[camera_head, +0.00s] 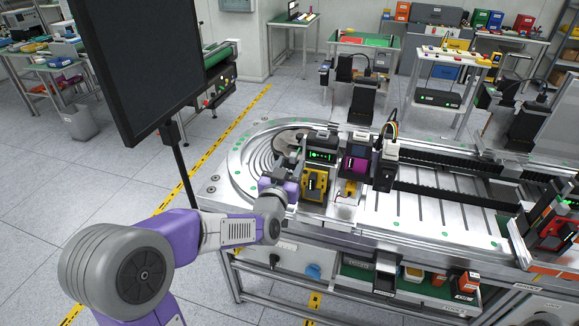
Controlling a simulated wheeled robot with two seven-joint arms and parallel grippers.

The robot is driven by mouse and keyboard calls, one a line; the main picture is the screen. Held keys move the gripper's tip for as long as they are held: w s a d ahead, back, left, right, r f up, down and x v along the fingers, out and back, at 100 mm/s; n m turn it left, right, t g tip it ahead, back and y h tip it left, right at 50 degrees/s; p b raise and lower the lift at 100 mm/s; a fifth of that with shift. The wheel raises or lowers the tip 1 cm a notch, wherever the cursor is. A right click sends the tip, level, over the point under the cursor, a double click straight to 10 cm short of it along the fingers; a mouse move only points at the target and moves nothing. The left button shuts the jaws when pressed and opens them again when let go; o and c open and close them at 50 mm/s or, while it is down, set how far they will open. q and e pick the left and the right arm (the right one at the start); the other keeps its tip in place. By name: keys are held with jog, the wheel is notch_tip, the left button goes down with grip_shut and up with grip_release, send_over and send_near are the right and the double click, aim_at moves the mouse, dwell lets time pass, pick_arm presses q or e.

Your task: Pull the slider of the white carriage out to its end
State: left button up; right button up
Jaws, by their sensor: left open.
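Several carriages stand side by side on the silver profile frame (430,212). One has a white top block (391,150) over a dark body, with cables rising from it. A small white part (345,200) with yellow on it sits lower, in front of the magenta unit (355,166). I cannot tell which of these white parts has the slider, or how far a slider is out. My left gripper (291,163) is open at the left side of the yellow block (314,183); its fingertips are small and partly hidden. My right gripper is not in view.
A black unit with green lights (322,154) stands behind the yellow block, close to my left gripper. A large dark monitor (140,60) stands at upper left on a pole. A red and black unit (548,228) is at far right. The frame's middle bed is clear.

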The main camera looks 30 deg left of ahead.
pick_arm(q)
jog(key=s+d, duration=0.1)
jog(key=s, duration=0.6)
jog(key=shift+s, duration=0.15)
jog(key=shift+d, duration=0.1)
jog(key=s+d+f+g+h, duration=0.15)
jog(key=d+f+g, duration=0.25)
jog(key=f, duration=0.8)
jog(key=d+f+g+h, duration=0.2)
jog(key=d+f+g, duration=0.15)
jog(key=f, duration=0.95)
jog(key=s+d+f+g+h, duration=0.1)
jog(key=s+d+f+g, duration=0.2)
jog(key=s+f, duration=0.3)
jog(key=s+d+f+g+h, duration=0.1)
jog(key=s+d+f+g, duration=0.2)
jog(key=s+f, duration=0.3)
jog(key=s+d+f+n+g+h, duration=0.1)
jog(key=s+d+f+g, duration=0.2)
jog(key=s+f, duration=0.4)
jog(key=shift+d+f+g, duration=0.25)
jog(key=shift+f+g, duration=0.2)
jog(key=shift+f, duration=0.25)
